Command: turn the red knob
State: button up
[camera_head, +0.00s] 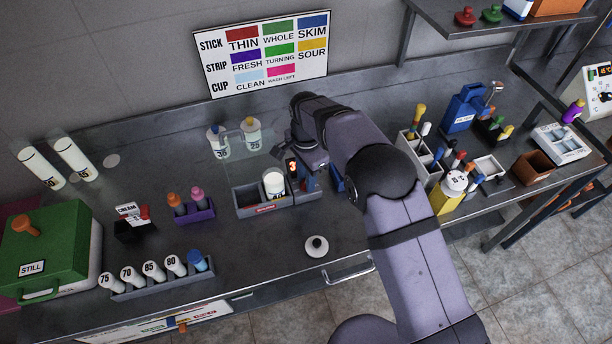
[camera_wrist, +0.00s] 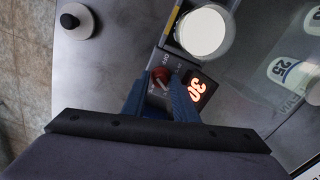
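The red knob (camera_wrist: 160,75) shows in the wrist view on a dark panel, with a pale pointer line on it. Beside it a lit orange display (camera_wrist: 197,88) reads 30, turned in the picture. My gripper (camera_wrist: 160,80) has its two blue fingers apart, one on each side of the knob. Whether either finger touches it is unclear. In the head view the display (camera_head: 293,167) shows a 3, with the rest cut off from sight. The knob is hidden there by my wrist and fingers.
A white cup (camera_head: 274,184) stands in the grey tray (camera_head: 250,209) next to the display; it also shows in the wrist view (camera_wrist: 202,31). A round white-and-black piece (camera_head: 316,246) lies in front. Two bottles (camera_head: 253,134) stand behind. The counter around the round piece is clear.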

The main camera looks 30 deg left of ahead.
grip_shut()
jog(key=shift+n, duration=0.3)
jog(key=n+b, duration=0.1)
jog(key=n, duration=0.4)
jog(key=shift+b, duration=0.35)
jog(key=n, duration=0.5)
jog(key=shift+n+b, duration=0.3)
jog(key=shift+b, duration=0.05)
jog(key=n, duration=1.2)
jog(key=shift+r+n, duration=0.1)
jog(key=shift+n, duration=0.3)
jog(key=shift+a, duration=0.1)
